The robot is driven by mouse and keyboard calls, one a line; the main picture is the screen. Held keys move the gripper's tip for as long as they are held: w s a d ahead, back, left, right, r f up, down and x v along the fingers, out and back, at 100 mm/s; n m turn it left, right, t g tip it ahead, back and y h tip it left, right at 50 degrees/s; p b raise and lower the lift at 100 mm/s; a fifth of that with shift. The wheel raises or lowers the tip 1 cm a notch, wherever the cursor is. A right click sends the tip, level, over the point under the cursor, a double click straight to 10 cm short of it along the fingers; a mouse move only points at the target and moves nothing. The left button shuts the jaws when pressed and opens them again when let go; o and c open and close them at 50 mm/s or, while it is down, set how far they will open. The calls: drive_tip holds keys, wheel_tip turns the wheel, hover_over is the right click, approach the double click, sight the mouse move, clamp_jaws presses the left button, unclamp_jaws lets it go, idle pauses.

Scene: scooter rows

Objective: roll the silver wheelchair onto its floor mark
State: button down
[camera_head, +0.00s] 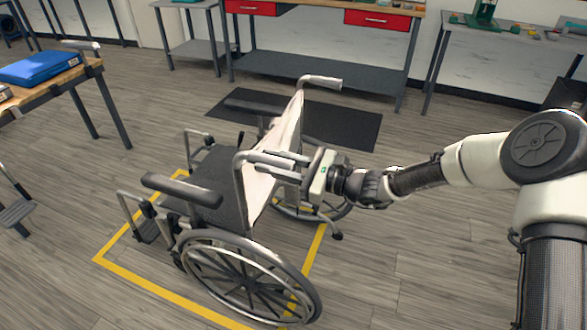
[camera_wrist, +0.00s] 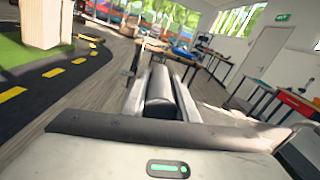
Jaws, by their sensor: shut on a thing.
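The silver wheelchair (camera_head: 212,187) stands upright on the floor, facing left, with dark armrests and a pale back panel. Its near large wheel (camera_head: 250,280) overlaps the right side of the floor mark. The mark is a yellow outlined rectangle (camera_head: 150,288), partly hidden by the chair. The chair's front is within the outline, while a small rear wheel (camera_head: 337,235) lies right of the line. My gripper (camera_head: 272,160) is behind the backrest, shut on the near push handle. In the wrist view, a dark grip (camera_wrist: 186,98) lies between the fingers. The far handle (camera_head: 322,82) is free.
A dark mat (camera_head: 345,127) lies behind the chair, before a workbench with red drawers (camera_head: 376,20). A table with a blue case (camera_head: 42,66) stands at left. Part of another metal-framed object (camera_head: 15,213) shows at the left edge. Floor at lower right is open.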

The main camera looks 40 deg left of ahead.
sight(285, 167)
drive_tip(key=b+x, duration=0.2)
drive_tip(key=x, duration=1.1)
drive_tip(key=shift+s+a, duration=0.2)
drive_tip(key=shift+a, duration=0.1)
drive_tip(key=shift+f, duration=0.1)
drive_tip(key=c, duration=1.4)
unclamp_jaws()
drive_tip(key=p+v, duration=0.2)
drive_tip(key=v, duration=1.5)
drive_tip(key=shift+w+d, duration=0.1)
drive_tip(key=shift+d, duration=0.1)
